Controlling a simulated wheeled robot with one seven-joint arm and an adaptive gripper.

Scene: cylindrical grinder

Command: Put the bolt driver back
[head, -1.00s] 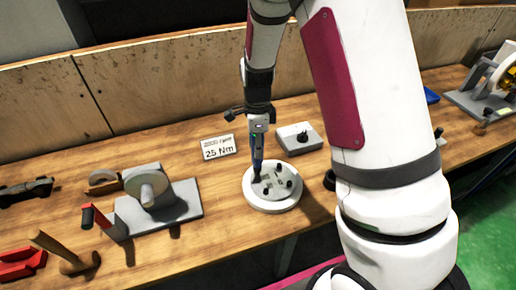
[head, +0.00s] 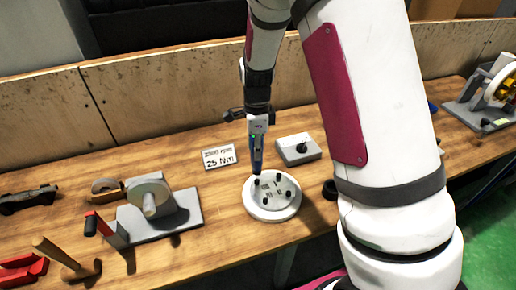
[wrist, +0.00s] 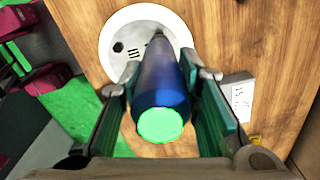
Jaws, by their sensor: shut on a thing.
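The bolt driver (head: 257,155) is a blue, roughly upright cylindrical tool with a dark tip. Its green end cap faces the camera in the wrist view, where its blue body (wrist: 160,80) sits between the two finger pads. My gripper (head: 257,137) is shut on it, with a pad on each side in the wrist view (wrist: 163,92). The tip is at the back left edge of a round white fixture (head: 251,207) bearing several dark bolts. I cannot tell whether the tip touches a bolt. The fixture also shows in the wrist view (wrist: 112,30).
A sign reading 25 Nm (head: 219,157) stands behind left of the fixture. A grey box with a black knob (head: 299,149) stands behind right. A grey-based grinder-like device (head: 182,213) and a hammer (head: 62,262) are left. Bare wood lies between.

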